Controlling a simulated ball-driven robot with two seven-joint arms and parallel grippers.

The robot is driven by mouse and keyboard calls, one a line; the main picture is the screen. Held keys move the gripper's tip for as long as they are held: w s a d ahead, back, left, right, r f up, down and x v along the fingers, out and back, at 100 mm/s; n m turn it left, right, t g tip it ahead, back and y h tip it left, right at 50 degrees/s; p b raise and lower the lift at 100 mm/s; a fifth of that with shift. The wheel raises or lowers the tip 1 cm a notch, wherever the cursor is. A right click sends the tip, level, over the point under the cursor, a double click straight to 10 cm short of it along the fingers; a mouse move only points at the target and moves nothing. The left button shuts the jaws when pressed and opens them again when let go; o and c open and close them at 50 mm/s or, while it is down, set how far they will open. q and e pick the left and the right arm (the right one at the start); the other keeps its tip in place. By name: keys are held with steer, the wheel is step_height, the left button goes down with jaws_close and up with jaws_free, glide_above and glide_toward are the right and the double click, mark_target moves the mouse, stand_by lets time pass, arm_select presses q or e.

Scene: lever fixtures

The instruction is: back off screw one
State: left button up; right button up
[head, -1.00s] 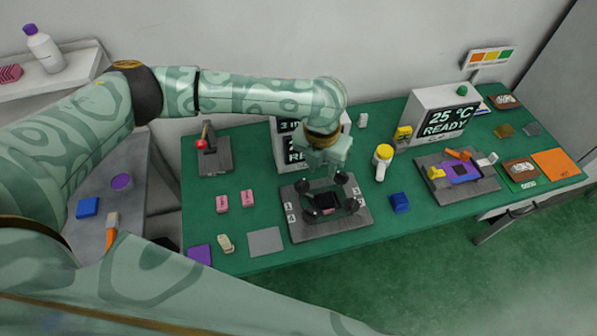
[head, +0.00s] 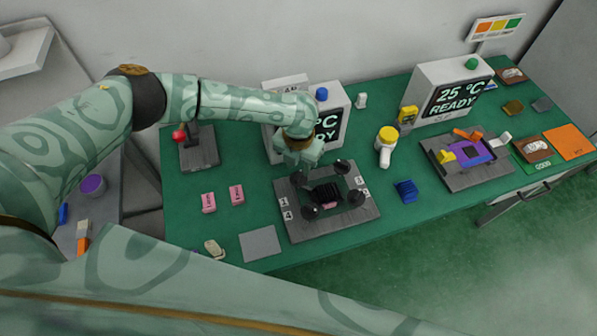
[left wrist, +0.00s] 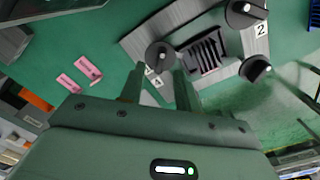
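A dark grey fixture plate (head: 345,222) on the green table holds a black finned part (head: 327,193) with black screw knobs around its corners. Labels sit on the plate's left and right edges. My left gripper (head: 299,170) hangs over the back left knob and mostly hides it in the head view. In the left wrist view that knob (left wrist: 159,55) shows beyond my open, parted fingers (left wrist: 158,88), roughly in line with the gap. Contact cannot be told. A knob (left wrist: 255,68) and a "2" label (left wrist: 261,29) lie to the right. My right gripper is not in view.
A display box (head: 335,120) with a blue button stands close behind the fixture. A yellow-topped white tool (head: 386,145) and a blue block (head: 405,190) are to the right. Two pink blocks (head: 222,198) and a grey pad (head: 261,244) lie to the left.

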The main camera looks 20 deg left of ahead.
mark_target(298, 174)
arm_select(q)
step_height(298, 174, down, 3)
steer(key=shift+r, duration=0.1)
steer(key=shift+f+b, duration=0.3)
steer(key=shift+f, duration=0.15)
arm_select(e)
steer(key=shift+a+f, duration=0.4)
arm_select(q)
steer(key=shift+c, duration=0.3)
jaws_close()
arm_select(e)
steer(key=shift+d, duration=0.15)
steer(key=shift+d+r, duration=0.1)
